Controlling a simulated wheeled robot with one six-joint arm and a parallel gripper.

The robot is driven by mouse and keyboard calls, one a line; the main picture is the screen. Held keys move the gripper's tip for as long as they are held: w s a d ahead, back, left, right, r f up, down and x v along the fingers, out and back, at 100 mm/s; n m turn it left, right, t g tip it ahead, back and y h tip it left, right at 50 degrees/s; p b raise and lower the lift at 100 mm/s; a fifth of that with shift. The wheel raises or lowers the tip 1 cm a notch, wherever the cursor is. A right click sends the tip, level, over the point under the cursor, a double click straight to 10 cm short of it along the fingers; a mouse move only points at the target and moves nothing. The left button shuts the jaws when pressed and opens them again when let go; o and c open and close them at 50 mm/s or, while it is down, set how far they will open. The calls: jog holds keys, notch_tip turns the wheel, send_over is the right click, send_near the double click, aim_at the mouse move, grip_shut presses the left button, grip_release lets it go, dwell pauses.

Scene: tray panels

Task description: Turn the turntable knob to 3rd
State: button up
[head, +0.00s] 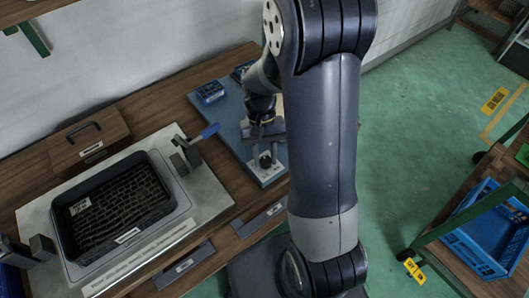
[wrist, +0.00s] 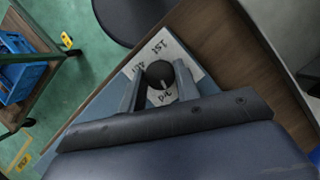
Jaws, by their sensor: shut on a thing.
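The turntable knob (wrist: 159,74) is a round black knob on a white label plate (wrist: 168,46) with printed position marks. One mark above the knob reads 1ST; the others are too small or turned to read surely. A pale line on the knob's lower side points toward the mark below it. My gripper (wrist: 160,82) has one finger on each side of the knob and is shut on it. In the head view my gripper (head: 264,148) reaches down to the knob on the blue-grey panel (head: 232,105). The 3rd mark is not legible.
A wooden box (head: 88,139) and a blue block (head: 210,92) stand behind. A cart with a blue crate (head: 488,232) is at the right.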

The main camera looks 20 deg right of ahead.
jog(key=shift+d+m+y, duration=0.1)
jog(key=shift+m+y, duration=0.5)
jog(key=shift+m, duration=1)
jog(key=shift+t+p, duration=0.3)
jog(key=o, duration=1)
jog(key=shift+c, duration=0.2)
jog(key=v, duration=1)
jog(key=shift+r+p, duration=0.3)
jog(key=shift+r, duration=0.1)
jog(key=shift+w+f, duration=0.1)
jog(key=x, duration=1)
jog(key=shift+f+b, duration=0.35)
